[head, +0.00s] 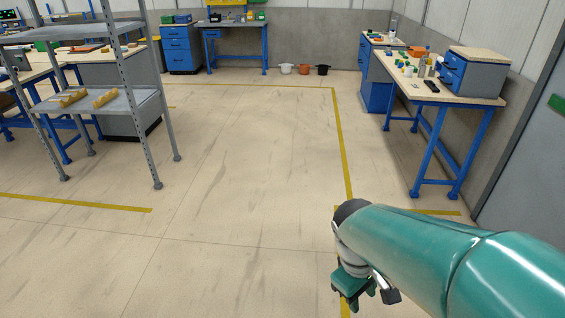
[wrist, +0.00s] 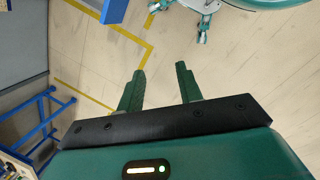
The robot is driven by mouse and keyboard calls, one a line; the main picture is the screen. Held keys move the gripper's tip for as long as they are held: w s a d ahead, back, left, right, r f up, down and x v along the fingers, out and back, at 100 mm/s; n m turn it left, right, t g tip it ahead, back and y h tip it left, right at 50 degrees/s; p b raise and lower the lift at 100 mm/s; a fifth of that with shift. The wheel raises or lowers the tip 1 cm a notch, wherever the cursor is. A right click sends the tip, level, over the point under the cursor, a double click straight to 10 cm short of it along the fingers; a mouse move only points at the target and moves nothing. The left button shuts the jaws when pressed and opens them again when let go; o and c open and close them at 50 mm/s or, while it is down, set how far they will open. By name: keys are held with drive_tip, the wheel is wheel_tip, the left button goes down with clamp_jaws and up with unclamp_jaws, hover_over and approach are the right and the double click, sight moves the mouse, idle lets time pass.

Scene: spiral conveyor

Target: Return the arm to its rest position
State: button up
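My arm reaches in from the right in the head view, with my gripper (head: 358,300) at its end, low over the floor near the yellow line. In the wrist view my gripper (wrist: 160,82) shows two green fingers standing apart with bare floor between them. It is open and holds nothing. In the head view the fingers are small and partly hidden by the wrist.
A grey metal shelf (head: 125,102) with yellowish pieces stands at the left. A blue-legged workbench (head: 470,99) with small items stands along the right wall. Another bench (head: 238,25) and several buckets (head: 304,69) are at the back. The middle floor is clear.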

drive_tip(key=s+r+m+t+y, duration=0.2)
drive_tip(key=r+m+t, duration=0.4)
drive_tip(key=r, duration=0.6)
drive_tip(key=shift+s+a+m, duration=0.2)
drive_tip(key=shift+s+m, duration=0.3)
drive_tip(key=shift+m, duration=0.1)
